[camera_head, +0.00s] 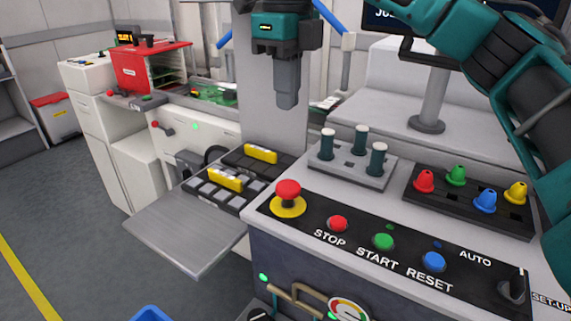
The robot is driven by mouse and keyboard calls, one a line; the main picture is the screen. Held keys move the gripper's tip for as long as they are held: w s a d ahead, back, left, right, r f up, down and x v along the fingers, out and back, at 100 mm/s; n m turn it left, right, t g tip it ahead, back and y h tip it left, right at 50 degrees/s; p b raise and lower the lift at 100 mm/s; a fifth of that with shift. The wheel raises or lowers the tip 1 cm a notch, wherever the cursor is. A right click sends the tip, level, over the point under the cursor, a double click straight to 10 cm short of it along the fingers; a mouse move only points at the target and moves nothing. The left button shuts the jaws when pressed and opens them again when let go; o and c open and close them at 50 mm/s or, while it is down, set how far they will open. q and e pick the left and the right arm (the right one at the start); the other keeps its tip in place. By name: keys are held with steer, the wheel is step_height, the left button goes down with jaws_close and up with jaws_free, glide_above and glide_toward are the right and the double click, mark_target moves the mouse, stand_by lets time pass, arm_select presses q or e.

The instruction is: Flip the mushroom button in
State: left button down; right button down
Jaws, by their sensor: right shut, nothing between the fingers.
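The red mushroom button (288,190) stands upright on its round yellow base (287,209) at the left end of the dark control panel, before the word STOP. My right gripper (287,100) hangs from the top of the view, fingers pointing down and closed together with nothing between them. It shows above the mushroom button in the picture, clearly apart from it. My right arm enters from the right edge. My left gripper is not in the view.
The panel (310,232) also carries red, green and blue push-buttons and a rotary switch (513,287). Behind it stand a grey block with dark posts (350,168) and a tray of coloured cones (470,205). A metal shelf (180,225) juts out left.

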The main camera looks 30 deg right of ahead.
mark_target(287, 184)
step_height(287, 184, down, 14)
steer(key=shift+f+b, duration=0.1)
steer(key=shift+b, duration=0.65)
